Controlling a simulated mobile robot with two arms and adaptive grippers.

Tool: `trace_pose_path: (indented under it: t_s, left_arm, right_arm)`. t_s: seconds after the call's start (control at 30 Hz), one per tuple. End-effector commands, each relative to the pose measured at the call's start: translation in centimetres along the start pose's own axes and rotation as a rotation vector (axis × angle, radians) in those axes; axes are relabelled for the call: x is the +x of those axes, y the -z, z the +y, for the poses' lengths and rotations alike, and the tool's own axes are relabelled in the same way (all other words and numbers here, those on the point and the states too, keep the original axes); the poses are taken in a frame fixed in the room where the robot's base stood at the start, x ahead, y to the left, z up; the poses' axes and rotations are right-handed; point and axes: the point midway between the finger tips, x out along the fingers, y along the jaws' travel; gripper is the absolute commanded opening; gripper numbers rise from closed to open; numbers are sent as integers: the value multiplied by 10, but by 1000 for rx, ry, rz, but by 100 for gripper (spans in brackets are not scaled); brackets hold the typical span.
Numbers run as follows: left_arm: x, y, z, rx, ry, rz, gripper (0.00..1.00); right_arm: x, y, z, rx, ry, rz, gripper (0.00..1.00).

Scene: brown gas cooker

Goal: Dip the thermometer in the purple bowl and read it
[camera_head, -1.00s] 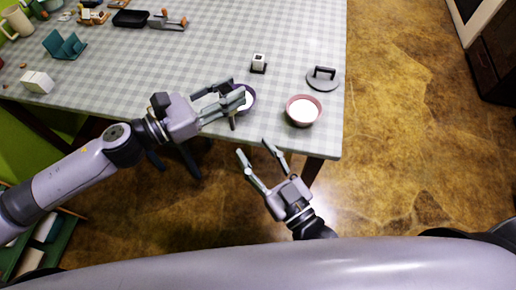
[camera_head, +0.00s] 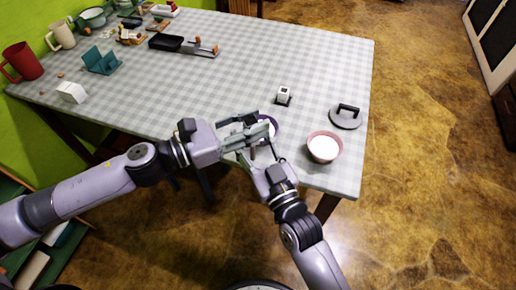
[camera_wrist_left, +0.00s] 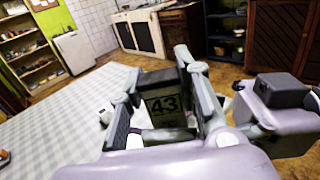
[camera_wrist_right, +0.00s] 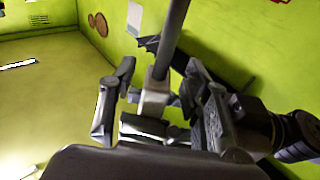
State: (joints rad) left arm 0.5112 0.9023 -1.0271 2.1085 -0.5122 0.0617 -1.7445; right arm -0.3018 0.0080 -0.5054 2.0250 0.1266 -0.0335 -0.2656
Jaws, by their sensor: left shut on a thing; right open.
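The purple bowl (camera_head: 276,126) with white contents stands near the table's front edge, partly hidden behind my left gripper. My left gripper (camera_head: 254,130) is shut on the thermometer at the bowl. In the left wrist view the thermometer (camera_wrist_left: 165,105) sits between the fingers, its display reading 43. Whether its tip is in the contents is hidden. My right gripper (camera_head: 262,162) is open just in front of the bowl, close under the left one. In the right wrist view a grey rod with a pale block, likely the thermometer, shows between its open fingers (camera_wrist_right: 155,110); contact is unclear.
A pink bowl (camera_head: 324,147) with white contents stands to the right, near the table corner. A grey lid (camera_head: 346,117) and a small white cube device (camera_head: 284,96) lie behind. The middle tabletop is clear.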

Motion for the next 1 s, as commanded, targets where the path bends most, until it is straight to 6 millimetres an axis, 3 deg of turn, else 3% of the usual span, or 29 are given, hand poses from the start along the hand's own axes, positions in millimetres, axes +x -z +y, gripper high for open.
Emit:
trace_pose_path:
  t_s: [0.3,1.0]
  left_arm:
    - [0,0,0,0,0,-1,13]
    - [0,0,0,0,0,-1,13]
  right_arm:
    - [2,0,0,0,0,-1,44]
    - [2,0,-1,1,2,-1,0]
